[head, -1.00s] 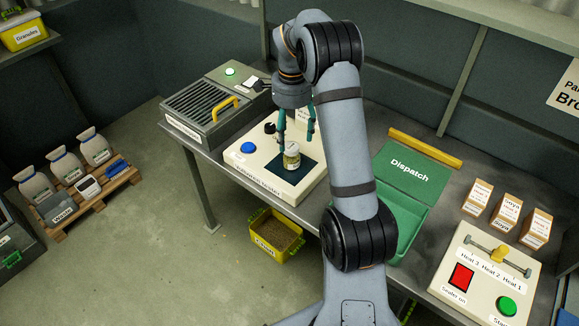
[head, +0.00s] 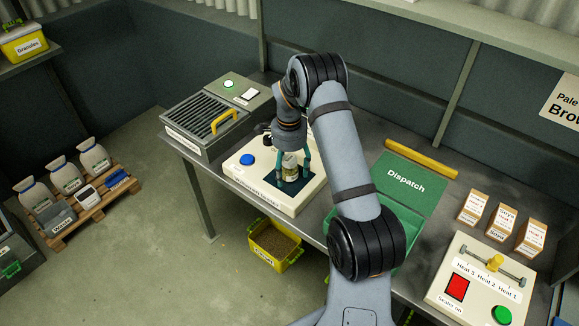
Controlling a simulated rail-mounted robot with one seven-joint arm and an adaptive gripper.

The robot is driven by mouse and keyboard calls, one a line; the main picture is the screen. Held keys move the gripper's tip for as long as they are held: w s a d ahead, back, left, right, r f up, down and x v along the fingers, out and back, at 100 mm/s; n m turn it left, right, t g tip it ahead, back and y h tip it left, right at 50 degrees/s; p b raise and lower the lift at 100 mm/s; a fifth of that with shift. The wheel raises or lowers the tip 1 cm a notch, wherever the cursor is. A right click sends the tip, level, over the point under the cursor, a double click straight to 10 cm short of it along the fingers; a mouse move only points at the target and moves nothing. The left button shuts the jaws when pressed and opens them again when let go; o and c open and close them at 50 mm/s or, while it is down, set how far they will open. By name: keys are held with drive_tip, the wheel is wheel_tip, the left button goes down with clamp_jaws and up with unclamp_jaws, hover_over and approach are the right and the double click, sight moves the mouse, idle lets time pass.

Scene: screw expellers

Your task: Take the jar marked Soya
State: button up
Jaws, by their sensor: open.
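A small jar (head: 290,168) with a pale label and a light lid stands upright on the dark square pad of the cream tester (head: 250,182). The writing on its label is too small to read. My gripper (head: 292,172) points down over the jar, with its teal fingers open, one on each side of it. I cannot tell whether either finger touches the glass. The gripper partly hides the jar's top.
The green Dispatch box (head: 405,190) stands to the right, partly behind my arm. A grey machine with a yellow handle (head: 223,121) is at the left. Labelled cartons (head: 502,223) and a sealer (head: 478,285) are at the right end of the bench.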

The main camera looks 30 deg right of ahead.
drive_tip(key=shift+c, duration=0.4)
drive_tip(key=c, duration=1.4)
